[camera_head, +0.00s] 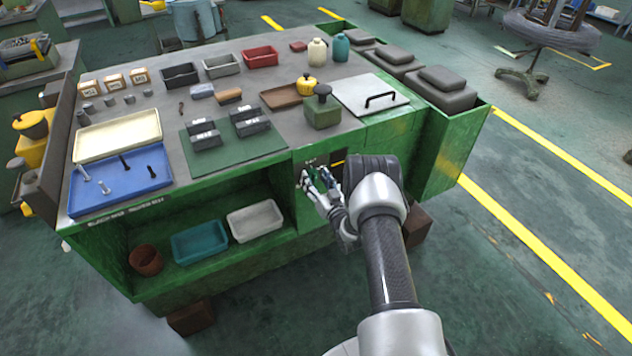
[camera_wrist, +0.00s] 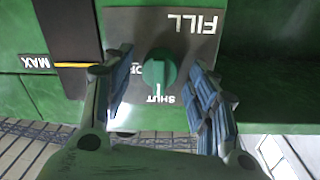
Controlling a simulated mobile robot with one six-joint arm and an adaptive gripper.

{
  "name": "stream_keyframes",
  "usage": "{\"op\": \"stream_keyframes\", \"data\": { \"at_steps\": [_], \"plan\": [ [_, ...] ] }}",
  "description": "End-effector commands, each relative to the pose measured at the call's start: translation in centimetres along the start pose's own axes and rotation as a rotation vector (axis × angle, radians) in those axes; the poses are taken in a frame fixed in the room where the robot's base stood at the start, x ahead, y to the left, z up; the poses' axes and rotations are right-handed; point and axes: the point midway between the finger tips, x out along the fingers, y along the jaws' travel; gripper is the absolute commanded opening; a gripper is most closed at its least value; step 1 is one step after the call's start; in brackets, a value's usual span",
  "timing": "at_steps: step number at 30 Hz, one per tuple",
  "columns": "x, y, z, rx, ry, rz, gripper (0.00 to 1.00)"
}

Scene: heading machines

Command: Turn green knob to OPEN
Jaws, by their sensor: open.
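The green knob (camera_wrist: 158,66) is round with a raised grip, on a grey panel (camera_wrist: 190,22) marked FILL. In the wrist view the lettering is upside down; a white mark on the knob points toward the word SHUT, and another label to its left is partly hidden by a finger. My gripper (camera_wrist: 163,76) is open, with one blue-padded finger on each side of the knob and visible gaps between. I cannot tell the depth of the fingertips relative to it. In the head view my gripper (camera_head: 318,182) is at the bench front and hides most of the panel.
The green bench (camera_head: 225,182) has an open shelf with a teal bin (camera_head: 200,243) and a white bin (camera_head: 255,220).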

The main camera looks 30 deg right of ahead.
Motion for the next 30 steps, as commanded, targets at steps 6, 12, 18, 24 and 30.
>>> {"op": "stream_keyframes", "data": {
  "at_steps": [6,12,18,24,30],
  "plan": [
    [0.30,-0.02,-0.04,0.001,0.000,0.000,0.53],
    [0.28,-0.01,-0.05,0.000,0.000,0.000,0.47],
    [0.26,0.00,-0.04,0.000,0.000,0.000,0.33],
    [0.25,-0.01,-0.03,0.000,0.000,0.000,0.20],
    [0.25,-0.01,-0.02,0.000,0.000,0.000,0.09]
  ]
}}
